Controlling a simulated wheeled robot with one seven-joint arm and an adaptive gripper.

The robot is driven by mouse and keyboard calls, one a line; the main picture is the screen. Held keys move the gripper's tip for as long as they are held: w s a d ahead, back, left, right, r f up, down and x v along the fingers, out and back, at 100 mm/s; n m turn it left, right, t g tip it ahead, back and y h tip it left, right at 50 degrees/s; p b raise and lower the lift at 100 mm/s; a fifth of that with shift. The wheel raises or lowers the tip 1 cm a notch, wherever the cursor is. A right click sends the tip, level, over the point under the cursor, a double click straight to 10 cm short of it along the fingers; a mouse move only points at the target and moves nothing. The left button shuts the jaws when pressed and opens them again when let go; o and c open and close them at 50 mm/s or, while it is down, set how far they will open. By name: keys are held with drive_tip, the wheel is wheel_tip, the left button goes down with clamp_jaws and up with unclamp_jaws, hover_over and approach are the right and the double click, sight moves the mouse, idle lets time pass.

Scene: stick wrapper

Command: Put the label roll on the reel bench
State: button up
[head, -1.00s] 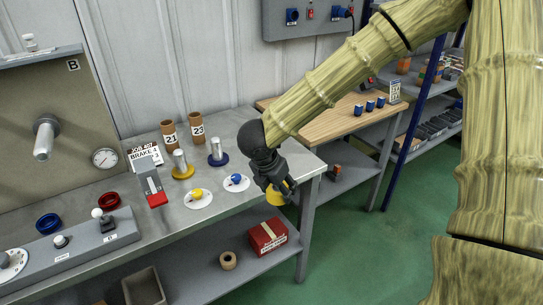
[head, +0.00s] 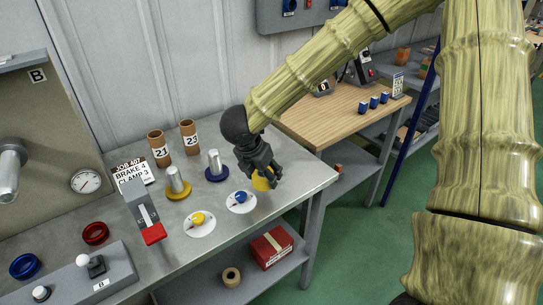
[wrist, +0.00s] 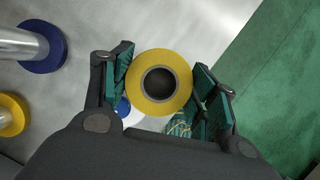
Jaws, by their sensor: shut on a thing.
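My gripper (head: 262,170) is shut on a yellow roll with a dark core, the label roll (head: 261,182). In the wrist view the roll (wrist: 181,88) sits between the two fingers with its round face toward the camera. The fingers hide part of it in the head view. The roll is over the right end of the grey metal reel bench (head: 290,188), near its edge. I cannot tell whether it touches the top.
Posts with a yellow base (head: 178,190) and a blue base (head: 216,172) stand left of my gripper. White dials with a yellow knob (head: 199,222) and a blue knob (head: 241,201) lie in front. A red box (head: 271,248) is on the lower shelf.

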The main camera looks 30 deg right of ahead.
drive_tip(key=w+d+p, duration=0.1)
drive_tip(key=w+d, duration=0.2)
drive_tip(key=w+d+p, duration=0.1)
drive_tip(key=w+d, duration=0.2)
drive_tip(key=d, duration=0.1)
drive_tip(key=w+d+f+p, duration=0.1)
drive_tip(key=w+d, duration=0.3)
drive_tip(key=shift+p, duration=0.4)
drive_tip(key=shift+d+f, duration=0.2)
drive_tip(key=shift+f, duration=0.05)
drive_tip(key=shift+f+p, duration=0.55)
drive_tip(key=shift+f, duration=1.05)
drive_tip(key=shift+f, duration=0.15)
drive_tip(key=o, duration=1)
drive_tip(key=shift+o, duration=0.2)
drive_tip(key=b+v, duration=0.1)
drive_tip(key=v, duration=1.1)
drive_tip(key=shift+b, duration=0.4)
